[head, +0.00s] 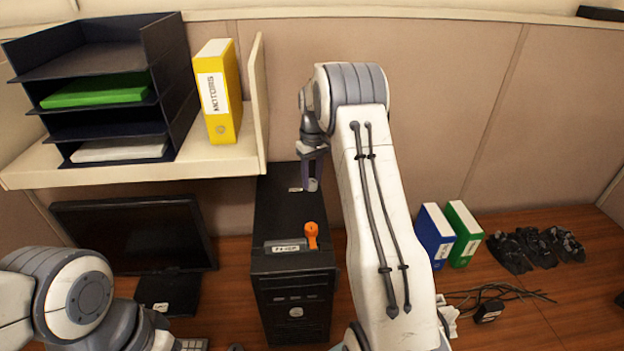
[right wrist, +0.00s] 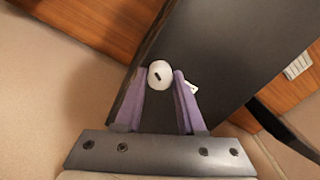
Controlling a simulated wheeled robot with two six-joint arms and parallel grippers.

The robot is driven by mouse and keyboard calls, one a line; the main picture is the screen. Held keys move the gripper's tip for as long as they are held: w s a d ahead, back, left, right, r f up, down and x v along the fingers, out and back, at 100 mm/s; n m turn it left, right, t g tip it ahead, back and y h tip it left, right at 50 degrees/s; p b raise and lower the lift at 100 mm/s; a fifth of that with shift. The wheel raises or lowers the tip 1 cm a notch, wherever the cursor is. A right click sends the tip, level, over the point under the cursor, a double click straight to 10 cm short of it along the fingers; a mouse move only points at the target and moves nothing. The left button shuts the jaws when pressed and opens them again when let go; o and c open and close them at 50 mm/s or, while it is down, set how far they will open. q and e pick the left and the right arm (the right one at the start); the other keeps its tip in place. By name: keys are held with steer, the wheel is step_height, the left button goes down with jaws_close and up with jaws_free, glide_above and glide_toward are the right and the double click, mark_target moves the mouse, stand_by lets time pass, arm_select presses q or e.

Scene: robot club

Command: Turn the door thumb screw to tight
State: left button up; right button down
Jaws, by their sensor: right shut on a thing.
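The door thumb screw (right wrist: 160,74) is a small pale round knob with a short dark mark on its face. It also shows in the head view (head: 312,185), on top of the black computer tower (head: 285,215) towards its back. My right gripper (head: 313,170) reaches down over it. In the right wrist view my right gripper (right wrist: 160,78) has its purple fingers on either side of the knob, shut on it. A small white label (right wrist: 191,87) lies beside the right fingertip; what it says is unreadable. My left gripper is out of sight; only its arm shows at lower left.
An orange handle (head: 311,235) stands on the tower's front top beside a labelled grey plate (head: 285,246). A monitor (head: 135,235) stands left. A shelf (head: 135,172) with a paper tray and yellow binder (head: 218,90) is above. Blue (head: 435,236) and green (head: 464,234) binders stand right.

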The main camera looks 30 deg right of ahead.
mark_target(313, 181)
steer(key=m, duration=0.6)
steer(key=shift+r+m+b, duration=0.1)
steer(key=shift+m+b, duration=0.2)
steer(key=m, duration=0.5)
steer(key=shift+w+m, duration=0.1)
steer(key=shift+m, duration=0.2)
steer(key=c, duration=0.5)
jaws_free()
steer(key=shift+r+b, duration=0.2)
steer(key=shift+b, duration=0.15)
step_height(313, 181, up, 10)
steer(key=b, duration=0.2)
steer(key=shift+s+b, duration=0.2)
steer(key=shift+b, duration=0.1)
